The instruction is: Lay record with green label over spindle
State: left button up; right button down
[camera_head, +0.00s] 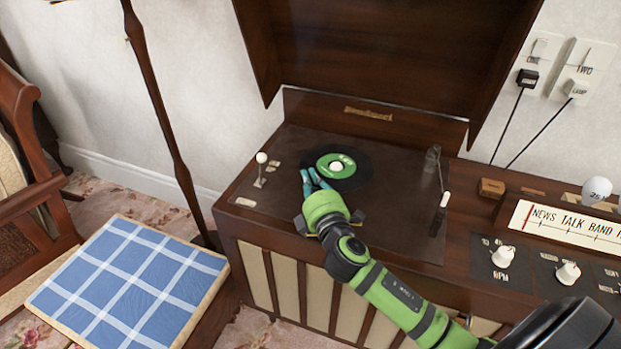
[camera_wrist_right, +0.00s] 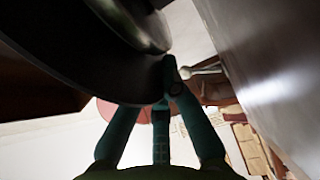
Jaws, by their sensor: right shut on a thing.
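The black record with the green label (camera_head: 362,177) is over the turntable deck (camera_head: 395,205) of the open wooden record player. Its label faces up with a pale centre. My right gripper (camera_head: 310,179) has its teal fingers at the record's near left edge. In the right wrist view the fingertips (camera_wrist_right: 165,88) close on the rim of the dark disc (camera_wrist_right: 85,55), which fills the upper left. I cannot make out the spindle, and the exact gap between record and deck is unclear. My left gripper is not in view.
The raised lid (camera_head: 380,50) stands behind the deck. A white-knobbed lever (camera_head: 261,158) is left of the record, and the tonearm (camera_head: 437,180) is to its right. A radio panel (camera_head: 560,225) adjoins on the right. A blue checked cushion (camera_head: 130,280) lies at lower left.

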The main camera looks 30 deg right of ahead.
jog(key=shift+f, duration=0.1)
dwell(0.4)
jog(key=c, duration=1.3)
grip_release()
jog(key=shift+c, duration=0.2)
jog(key=shift+f, duration=0.1)
jog(key=v, duration=1)
jog(key=shift+s, duration=0.4)
jog(key=shift+s+a, duration=0.15)
jog(key=shift+s, duration=0.45)
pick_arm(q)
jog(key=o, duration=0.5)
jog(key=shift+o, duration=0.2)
